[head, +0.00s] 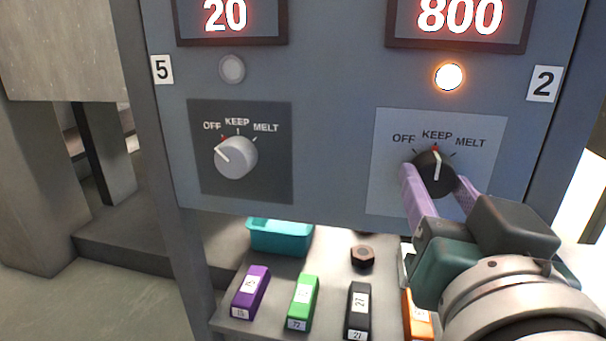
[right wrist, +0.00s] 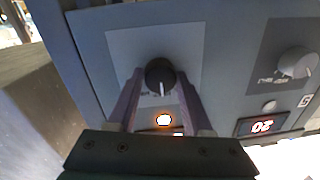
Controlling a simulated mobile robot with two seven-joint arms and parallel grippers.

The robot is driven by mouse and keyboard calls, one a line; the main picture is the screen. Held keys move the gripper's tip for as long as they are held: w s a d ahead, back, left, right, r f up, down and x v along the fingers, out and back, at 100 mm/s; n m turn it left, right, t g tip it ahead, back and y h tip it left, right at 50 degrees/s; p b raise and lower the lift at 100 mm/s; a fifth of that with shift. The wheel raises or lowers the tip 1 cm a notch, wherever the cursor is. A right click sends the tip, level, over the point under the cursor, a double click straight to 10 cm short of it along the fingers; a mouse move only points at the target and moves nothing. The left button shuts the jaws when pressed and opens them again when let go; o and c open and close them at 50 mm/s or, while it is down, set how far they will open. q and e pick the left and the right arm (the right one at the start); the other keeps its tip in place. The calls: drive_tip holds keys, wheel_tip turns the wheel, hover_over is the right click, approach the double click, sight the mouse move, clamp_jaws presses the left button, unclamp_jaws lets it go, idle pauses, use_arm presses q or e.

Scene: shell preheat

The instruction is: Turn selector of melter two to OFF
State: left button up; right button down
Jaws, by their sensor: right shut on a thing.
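The selector of melter two is a black knob (head: 435,172) with a white pointer line, on the right panel by the tag "2" (head: 544,84). Its pointer stands up at KEEP. The lamp (head: 449,77) above it glows orange and the display (head: 460,17) reads 800. My right gripper (head: 438,186) has its purple fingers on either side of the knob, shut on it. In the right wrist view the knob (right wrist: 160,75) sits between the fingertips. My left gripper is not in view.
A grey knob (head: 237,157) by tag "5" (head: 162,69) points at OFF; its lamp (head: 232,69) is unlit and its display (head: 226,16) reads 20. Below are a teal bin (head: 280,236), a dark nut (head: 363,256) and purple (head: 250,292), green (head: 302,302), black (head: 358,311) and orange (head: 417,314) labelled blocks.

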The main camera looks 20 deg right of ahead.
drive_tip(key=n+p, duration=0.1)
drive_tip(key=n, duration=0.3)
drive_tip(key=shift+r+n, duration=0.15)
drive_tip(key=shift+n, duration=0.15)
drive_tip(key=n+p, duration=0.1)
drive_tip(key=n, duration=0.2)
drive_tip(key=shift+n+g+p, duration=0.3)
drive_tip(key=shift+n+p, duration=0.05)
drive_tip(key=shift+n, duration=0.05)
drive_tip(key=shift+c, duration=1.6)
unclamp_jaws()
